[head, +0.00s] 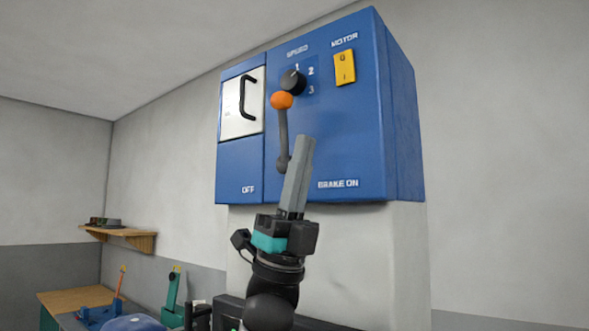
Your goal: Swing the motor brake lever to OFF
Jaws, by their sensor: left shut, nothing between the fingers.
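The brake lever is a grey arm with an orange ball knob (282,100) on the front of the blue machine cabinet (345,135). Its pivot is at the lower end, and it stands nearly upright, leaning slightly left at the top. The OFF label (248,190) is at lower left and the BRAKE ON label (338,184) at lower right. My left gripper (304,140) is shut and empty, its grey fingers pointing up just right of the lever's lower part. Whether it touches the lever I cannot tell. My right gripper is out of view.
Above the lever are a black speed knob (293,82) and a yellow motor switch (344,67). A white door with a black handle (247,98) is to the left. A wooden shelf (128,236) and a bench with teal tools (172,295) stand further left.

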